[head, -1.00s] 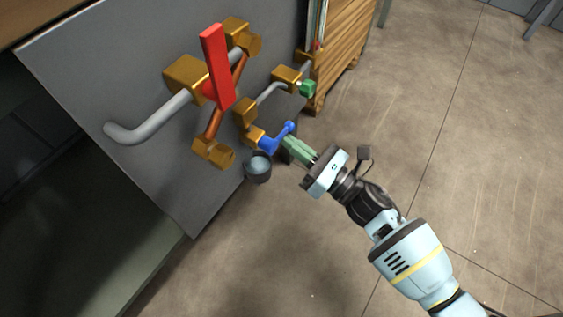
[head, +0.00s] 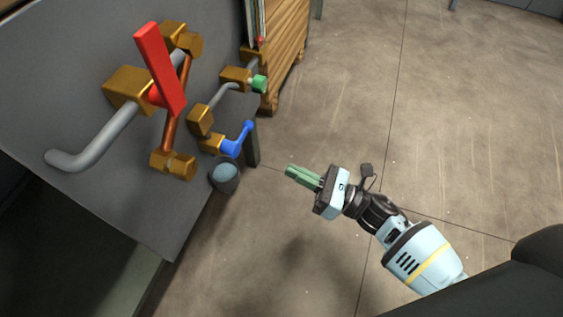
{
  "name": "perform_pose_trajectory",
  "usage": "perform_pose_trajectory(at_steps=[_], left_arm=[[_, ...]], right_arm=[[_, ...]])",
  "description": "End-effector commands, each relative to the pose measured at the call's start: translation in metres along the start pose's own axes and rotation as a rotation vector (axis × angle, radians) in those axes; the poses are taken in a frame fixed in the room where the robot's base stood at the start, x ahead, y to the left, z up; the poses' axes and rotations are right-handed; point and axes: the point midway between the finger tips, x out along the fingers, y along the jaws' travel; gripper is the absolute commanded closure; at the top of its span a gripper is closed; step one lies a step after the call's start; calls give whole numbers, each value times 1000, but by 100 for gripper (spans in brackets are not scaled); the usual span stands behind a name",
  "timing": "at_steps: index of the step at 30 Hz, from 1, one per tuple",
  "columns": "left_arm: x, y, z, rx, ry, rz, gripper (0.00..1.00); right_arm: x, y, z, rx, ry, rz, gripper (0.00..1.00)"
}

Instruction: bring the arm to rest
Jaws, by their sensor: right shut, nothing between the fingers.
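My right gripper (head: 290,173) is in the head view, right of the panel, over open floor. Its green fingers are shut with nothing between them and point left. It is apart from the blue lever handle (head: 238,142), which lies up and to its left on a brass valve. My right arm reaches in from the lower right. My left gripper is not in view.
The grey panel (head: 70,60) at left carries brass pipework, a long red handle (head: 160,70) and a green knob (head: 259,84). A dark cup (head: 225,177) sits below the blue handle. A wooden crate (head: 288,45) stands behind. The floor (head: 450,120) at right is clear.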

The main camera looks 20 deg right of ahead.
Motion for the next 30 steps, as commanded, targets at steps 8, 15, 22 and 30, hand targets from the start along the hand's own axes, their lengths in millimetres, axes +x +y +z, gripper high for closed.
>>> perform_pose_trajectory(at_steps=[8,15,22,30], left_arm=[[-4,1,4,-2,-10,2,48],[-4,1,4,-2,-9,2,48],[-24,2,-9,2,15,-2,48],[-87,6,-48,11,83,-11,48]], right_arm=[[-8,-1,0,0,0,-1,100],[-7,0,0,0,1,-1,100],[0,8,30,-12,-8,5,100],[24,33,126,-60,-45,26,100]])
